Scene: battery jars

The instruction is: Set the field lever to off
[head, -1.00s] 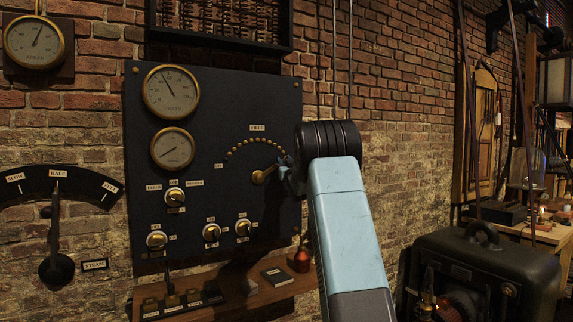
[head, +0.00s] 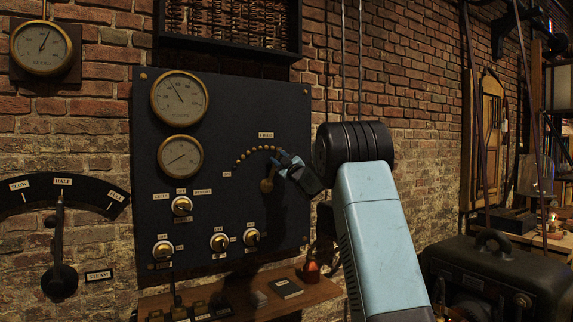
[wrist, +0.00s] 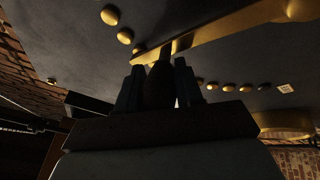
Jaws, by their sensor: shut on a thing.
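The field lever (head: 267,185) is a brass arm on the dark panel, below the FIELD label and an arc of brass studs (head: 243,160). It slants up and right from its pivot. My gripper (head: 283,161) is at the lever's outer end, near the right part of the arc. In the wrist view my gripper (wrist: 159,78) is shut on the lever's dark handle, with the brass lever (wrist: 215,30) crossing behind the fingertips. The small label at the arc's left end (head: 227,174) is too small to read surely. My gripper hides the lever's tip.
Several brass knobs (head: 182,206) sit lower on the panel (head: 220,110), with two round gauges (head: 180,98) at its upper left. A wooden shelf (head: 255,301) juts out below. A dark machine (head: 490,275) stands at the right. A large steam lever (head: 59,250) is at the left.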

